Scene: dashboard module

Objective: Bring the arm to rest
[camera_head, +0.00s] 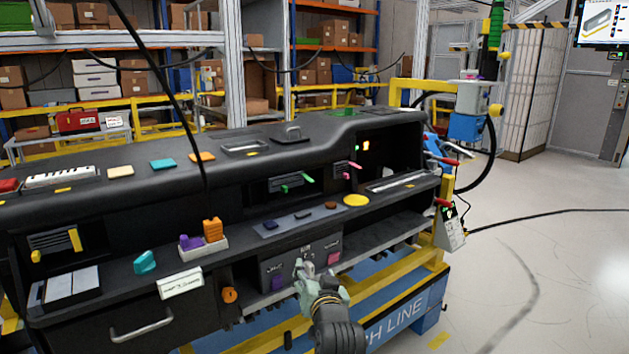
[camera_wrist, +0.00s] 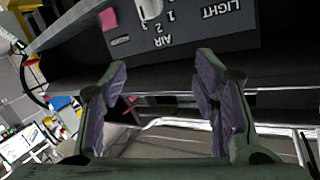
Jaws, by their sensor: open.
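The grey panel (camera_wrist: 190,30) shows ahead with the words AIR and LIGHT, a light knob (camera_wrist: 149,10) and a pink square (camera_wrist: 109,18). Whether the fingers touch the module cannot be told.
A yellow and blue line frame (camera_head: 405,310) stands under the module. An orange knob (camera_head: 229,295) is left of my gripper. A blue tool (camera_head: 466,127) with cables hangs at the right. The floor (camera_head: 540,270) on the right is clear except for a cable.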

